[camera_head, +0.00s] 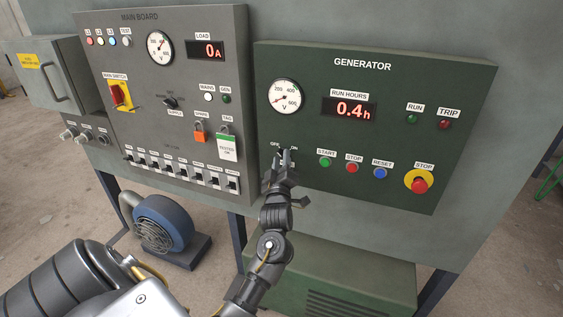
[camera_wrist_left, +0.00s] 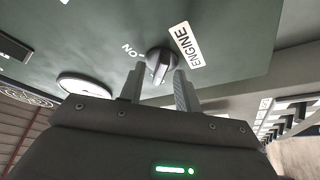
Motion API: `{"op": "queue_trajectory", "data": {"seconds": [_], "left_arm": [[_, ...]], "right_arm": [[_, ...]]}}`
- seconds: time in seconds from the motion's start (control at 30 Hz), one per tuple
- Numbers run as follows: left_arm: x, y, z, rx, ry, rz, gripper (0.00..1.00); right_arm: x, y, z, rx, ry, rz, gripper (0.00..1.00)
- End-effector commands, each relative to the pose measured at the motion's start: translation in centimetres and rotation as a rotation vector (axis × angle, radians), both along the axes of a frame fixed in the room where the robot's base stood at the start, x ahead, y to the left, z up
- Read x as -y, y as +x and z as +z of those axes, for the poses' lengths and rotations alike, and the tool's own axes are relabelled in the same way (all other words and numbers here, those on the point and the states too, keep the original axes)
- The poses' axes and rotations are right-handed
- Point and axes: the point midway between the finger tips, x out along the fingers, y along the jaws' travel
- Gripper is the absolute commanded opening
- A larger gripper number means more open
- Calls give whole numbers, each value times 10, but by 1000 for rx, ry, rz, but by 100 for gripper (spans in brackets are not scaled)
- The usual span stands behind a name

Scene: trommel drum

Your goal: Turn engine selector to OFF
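The engine selector (camera_wrist_left: 159,64) is a dark round knob with a raised grip, on the green generator panel. In the left wrist view, the ENGINE label (camera_wrist_left: 186,44) is beside it and the ON mark is on its other side. My left gripper (camera_wrist_left: 160,82) is open, with one finger on each side of the knob's grip; contact cannot be told. In the head view my left gripper (camera_head: 286,155) covers the selector, with OFF and ON lettering just above. The selector's exact pointing is unclear. My right gripper is not in view.
The generator panel (camera_head: 455,100) has START (camera_head: 325,162), STOP and RESET buttons right of my gripper, and a red emergency stop (camera_head: 419,185) farther right. The grey main board (camera_head: 120,60) with a row of breakers stands close on the left. A blue blower (camera_head: 160,222) is below.

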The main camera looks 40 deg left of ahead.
Motion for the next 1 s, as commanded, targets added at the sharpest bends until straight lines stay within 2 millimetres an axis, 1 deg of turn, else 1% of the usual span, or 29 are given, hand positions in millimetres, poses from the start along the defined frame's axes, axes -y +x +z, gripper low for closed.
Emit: {"op": "queue_trajectory", "data": {"seconds": [0.23, 0.33, 0.43, 0.6, 0.73, 0.9, 1.0], "left_arm": [[1, -1, -1, -2, 0, -1, 33], [5, -6, -4, -2, 0, -1, 33], [14, -19, -10, -2, -2, -2, 33], [34, -46, -20, -2, -3, -1, 33], [46, -65, -25, -2, -1, 1, 33], [58, -80, -29, -1, -1, 0, 33], [60, -84, -30, -2, 0, 0, 33]], "right_arm": [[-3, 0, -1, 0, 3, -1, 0], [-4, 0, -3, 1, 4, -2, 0], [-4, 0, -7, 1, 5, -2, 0], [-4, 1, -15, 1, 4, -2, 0], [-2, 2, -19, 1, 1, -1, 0], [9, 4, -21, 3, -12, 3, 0], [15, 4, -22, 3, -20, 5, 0]]}}
